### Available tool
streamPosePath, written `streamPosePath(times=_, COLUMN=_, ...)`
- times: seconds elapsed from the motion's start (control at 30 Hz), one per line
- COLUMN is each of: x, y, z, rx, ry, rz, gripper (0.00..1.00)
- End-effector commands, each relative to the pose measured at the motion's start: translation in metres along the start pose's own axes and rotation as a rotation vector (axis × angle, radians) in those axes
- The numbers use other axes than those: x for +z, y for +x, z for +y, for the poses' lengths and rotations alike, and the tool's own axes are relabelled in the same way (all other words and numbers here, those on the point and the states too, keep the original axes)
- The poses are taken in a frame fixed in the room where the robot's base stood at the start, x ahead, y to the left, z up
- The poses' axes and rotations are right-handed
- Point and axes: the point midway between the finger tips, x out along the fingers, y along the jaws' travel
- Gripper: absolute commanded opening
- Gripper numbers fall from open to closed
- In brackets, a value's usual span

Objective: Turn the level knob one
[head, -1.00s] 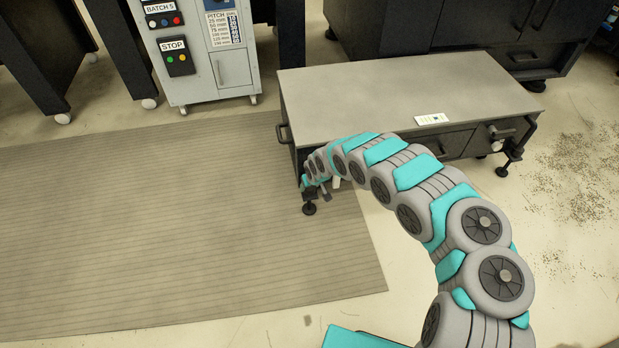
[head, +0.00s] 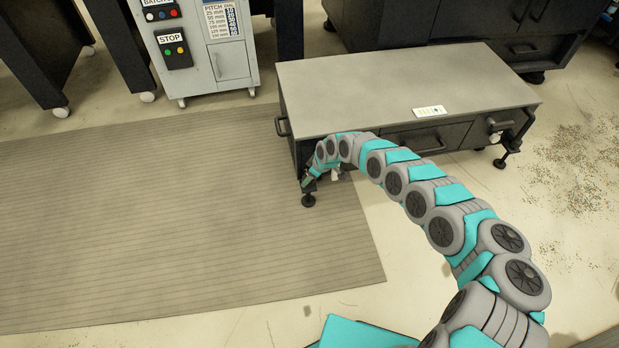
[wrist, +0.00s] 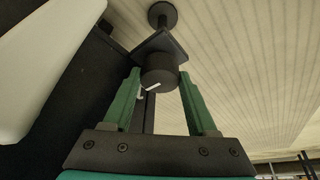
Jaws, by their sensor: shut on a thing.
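The level knob (wrist: 158,78) is a dark round knob with a white mark line, seen in the wrist view. It sits between the two green fingers of my gripper (wrist: 160,85), which is shut on it. Behind it a dark square bracket and a levelling foot (wrist: 162,14) show. In the head view my gripper (head: 308,183) is at the near left corner of the grey-topped bench (head: 390,85), just above the foot (head: 308,200) there. My own wrist hides the knob in that view.
A white piece (wrist: 45,70) is close on the left in the wrist view. A ribbed mat (head: 180,220) lies left of the bench. A grey control cabinet (head: 205,75) stands behind. A second foot (head: 500,162) is at the bench's right end.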

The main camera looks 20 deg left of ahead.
Motion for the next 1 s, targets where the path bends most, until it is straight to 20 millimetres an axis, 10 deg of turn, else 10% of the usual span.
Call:
streamPosePath(times=0.4, x=0.0007, y=0.0008, z=-0.0004, rx=-0.004, ry=-0.008, rz=-0.001, gripper=0.02)
streamPosePath(times=0.43, x=0.0008, y=0.0008, z=-0.0004, rx=-0.004, ry=-0.008, rz=-0.002, gripper=0.59)
streamPosePath(times=0.7, x=0.0003, y=0.0005, z=0.0000, rx=-0.003, ry=-0.008, rz=0.000, gripper=0.88)
streamPosePath(times=1.0, x=-0.0002, y=-0.0001, z=0.0015, rx=0.001, ry=-0.007, rz=0.002, gripper=0.88)
